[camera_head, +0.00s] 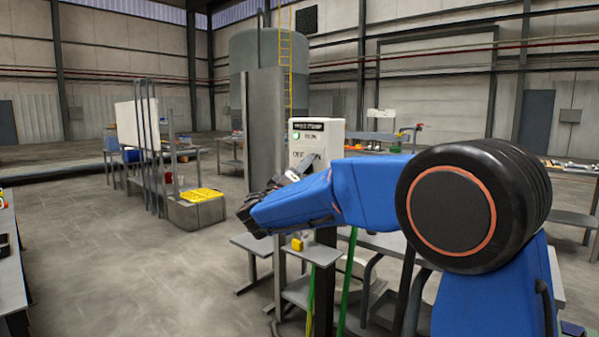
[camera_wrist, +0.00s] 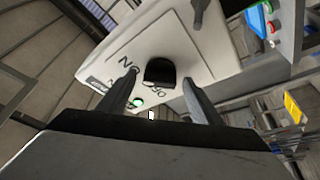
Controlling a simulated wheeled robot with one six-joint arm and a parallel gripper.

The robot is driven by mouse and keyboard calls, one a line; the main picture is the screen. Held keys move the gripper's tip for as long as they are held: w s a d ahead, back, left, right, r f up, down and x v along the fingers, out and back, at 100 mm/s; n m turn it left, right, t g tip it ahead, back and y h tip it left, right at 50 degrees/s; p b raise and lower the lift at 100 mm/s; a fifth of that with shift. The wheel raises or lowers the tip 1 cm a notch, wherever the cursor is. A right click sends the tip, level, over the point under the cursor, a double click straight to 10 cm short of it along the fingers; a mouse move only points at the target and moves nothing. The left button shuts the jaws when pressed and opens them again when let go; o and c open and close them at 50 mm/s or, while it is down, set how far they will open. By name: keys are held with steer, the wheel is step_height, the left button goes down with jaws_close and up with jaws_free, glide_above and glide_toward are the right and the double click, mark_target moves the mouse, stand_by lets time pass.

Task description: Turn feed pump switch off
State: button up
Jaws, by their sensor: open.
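The feed pump switch box is a pale control box (camera_head: 336,137) with a dark label, a lit green lamp (camera_head: 296,135) marked RUN, and OFF lettering below. In the wrist view its white face (camera_wrist: 195,52) is seen at a tilt, with the green lamp (camera_wrist: 137,102) lit near the left finger. The black switch knob (camera_wrist: 161,71) appears between my two fingertips; whether they touch it I cannot tell. My gripper (camera_head: 274,186) is open and in front of the box's lower face. In the head view the knob is hidden behind my gripper and arm.
A grey upright panel (camera_head: 265,123) stands just left of the box. Below are low grey benches (camera_head: 315,253) with a small yellow item (camera_head: 297,243) and green uprights. A yellow tray (camera_head: 202,195) lies further left. Open concrete floor (camera_head: 130,250) spreads at the left.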

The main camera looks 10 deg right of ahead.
steer(key=c, duration=1.1)
steer(key=shift+o, duration=0.2)
steer(key=shift+n+y, duration=0.3)
steer(key=shift+n, duration=0.1)
steer(key=shift+r+n+g+y, duration=0.15)
steer(key=shift+n+g+y, duration=0.55)
steer(key=shift+n, duration=2)
steer(key=shift+r+n+g+y, duration=0.2)
steer(key=shift+n+g, duration=0.95)
steer(key=shift+n, duration=1.55)
steer(key=shift+r+n+g+y, duration=0.1)
steer(key=shift+n+g+y, duration=0.65)
steer(key=shift+n, duration=1.95)
steer(key=shift+h, duration=0.25)
